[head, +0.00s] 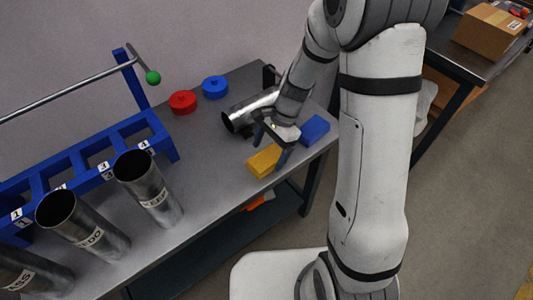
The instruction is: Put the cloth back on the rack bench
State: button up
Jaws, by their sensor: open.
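The rack bench (220,172) is a grey table that carries a blue rack (88,158). A yellow flat block (262,161), possibly the folded cloth, lies on it near the front edge. A similar blue block (315,129) lies to its right; I cannot tell for sure which is the cloth. My gripper (270,150) is open, pointing down at the yellow block. Its fingers show at the block's back and right side; I cannot tell whether they touch it. A small orange piece (262,202) shows below the bench's front edge, partly hidden.
A steel tube (248,113) lies behind my gripper. Labelled tubes (148,188) stand in front of the rack at left. Red (183,102) and blue (215,87) round caps sit at the back. Another table with a cardboard box (488,30) stands at right.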

jog(key=p+v, duration=0.1)
jog(key=v, duration=0.9)
jog(key=s+d+r+n+t+h, duration=0.2)
jog(key=s+d+r+n, duration=0.2)
jog(key=s, duration=0.3)
jog(key=s+d+r+n+t+h, duration=0.1)
jog(key=s+d+r+n+t, duration=0.1)
jog(key=s+d+r+n, duration=0.2)
jog(key=s+r+n, duration=0.1)
jog(key=s+n, duration=0.2)
jog(key=shift+s+t+h, duration=0.4)
jog(key=shift+r, duration=0.15)
notch_tip(320, 180, up, 8)
jog(key=p, duration=0.8)
jog(key=shift+s, duration=0.15)
jog(key=shift+r, duration=0.1)
jog(key=shift+c, duration=0.5)
